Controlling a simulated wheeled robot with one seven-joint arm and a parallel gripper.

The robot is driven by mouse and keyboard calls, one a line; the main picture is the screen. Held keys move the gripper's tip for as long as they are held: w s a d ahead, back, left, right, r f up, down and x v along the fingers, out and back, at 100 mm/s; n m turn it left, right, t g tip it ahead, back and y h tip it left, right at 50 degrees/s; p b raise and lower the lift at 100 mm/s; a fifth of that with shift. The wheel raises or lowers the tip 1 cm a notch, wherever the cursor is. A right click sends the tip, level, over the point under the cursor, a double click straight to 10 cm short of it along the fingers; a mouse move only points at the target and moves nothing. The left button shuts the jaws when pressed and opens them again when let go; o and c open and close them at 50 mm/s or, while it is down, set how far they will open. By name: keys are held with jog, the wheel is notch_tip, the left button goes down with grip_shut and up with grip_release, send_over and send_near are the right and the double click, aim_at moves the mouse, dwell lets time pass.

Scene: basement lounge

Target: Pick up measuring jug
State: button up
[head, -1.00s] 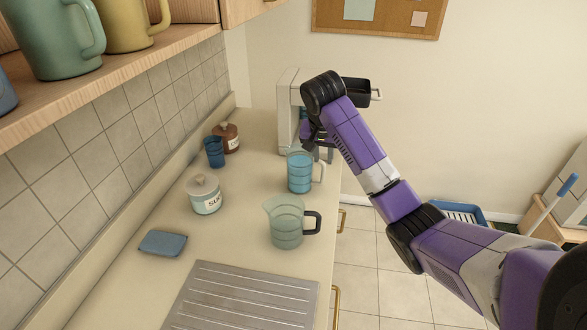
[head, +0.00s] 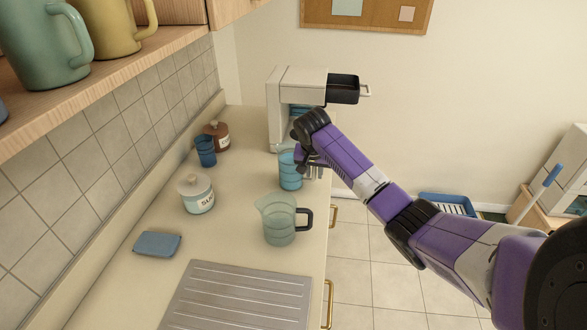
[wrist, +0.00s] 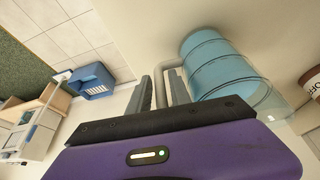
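Two see-through jugs stand on the counter. The blue jug (head: 290,176) has darker rings and a grey handle. A pale green jug (head: 279,226) with a spout and black handle stands nearer. My gripper (head: 311,170) is at the handle side of the blue jug, partly covering it. In the wrist view the blue jug (wrist: 222,68) lies right of my fingers (wrist: 162,92). Its grey handle (wrist: 171,76) passes between the fingers, which stand apart on either side of it. My gripper looks open; I cannot see both fingers pressing on the handle.
A coffee machine (head: 297,84) stands behind the blue jug. A sugar jar (head: 195,196), blue cup (head: 206,152), brown jar (head: 218,136) and blue sponge (head: 157,244) stand or lie to the left. A ribbed metal drainboard (head: 240,298) is in front. The shelf (head: 150,42) overhangs the left.

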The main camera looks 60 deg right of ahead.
grip_shut()
jog(key=shift+d+r, duration=0.1)
dwell(1.3)
